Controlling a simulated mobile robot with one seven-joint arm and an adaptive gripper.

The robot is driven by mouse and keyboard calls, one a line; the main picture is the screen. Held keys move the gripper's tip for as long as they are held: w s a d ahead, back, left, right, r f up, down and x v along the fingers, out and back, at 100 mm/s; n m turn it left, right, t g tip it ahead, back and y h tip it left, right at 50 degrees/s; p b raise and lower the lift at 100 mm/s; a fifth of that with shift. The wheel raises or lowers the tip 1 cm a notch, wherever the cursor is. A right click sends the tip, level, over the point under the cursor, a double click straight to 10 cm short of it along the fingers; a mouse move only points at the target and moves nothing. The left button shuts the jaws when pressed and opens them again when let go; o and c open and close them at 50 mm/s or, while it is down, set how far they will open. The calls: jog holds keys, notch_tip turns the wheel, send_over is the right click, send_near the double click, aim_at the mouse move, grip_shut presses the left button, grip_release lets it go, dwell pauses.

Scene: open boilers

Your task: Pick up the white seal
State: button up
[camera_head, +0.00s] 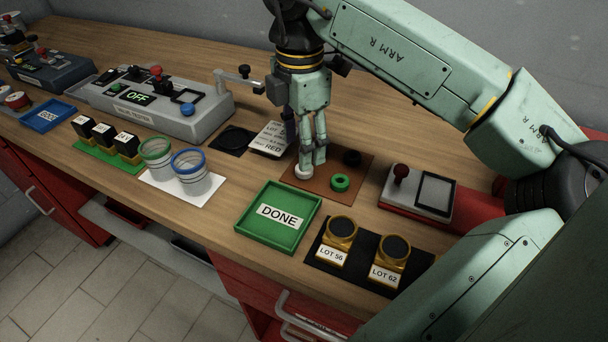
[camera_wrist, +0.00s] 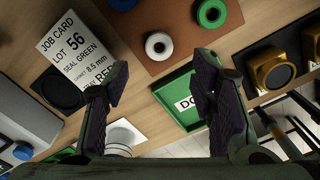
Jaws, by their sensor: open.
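The white seal (camera_head: 303,172) is a small ring at the left edge of the brown mat (camera_head: 331,193). In the wrist view the seal (camera_wrist: 158,45) lies flat, with its dark centre hole visible. My gripper (camera_head: 312,166) is open and empty, upright over the mat. In the head view its fingertips partly overlap the seal. In the wrist view the seal appears above the gap between the fingers (camera_wrist: 155,88), not enclosed by them. I cannot tell their exact height above it.
The green DONE tray (camera_head: 246,244) is in front. Two LOT-labelled yellow fittings (camera_head: 341,233) stand right of it. A job card (camera_wrist: 55,42) lies left of the mat. A red-lever device (camera_head: 418,213) stands right.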

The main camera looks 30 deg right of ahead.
jog(key=f, duration=0.1)
jog(key=f+b, duration=0.1)
jog(key=f, duration=0.1)
jog(key=f+b, duration=0.1)
jog(key=f, duration=0.1)
jog(key=shift+d+f, duration=0.2)
jog(key=shift+d, duration=0.2)
jog(key=shift+r, duration=0.1)
jog(key=c, duration=0.8)
jog(key=shift+r, duration=0.1)
jog(key=shift+c, duration=0.2)
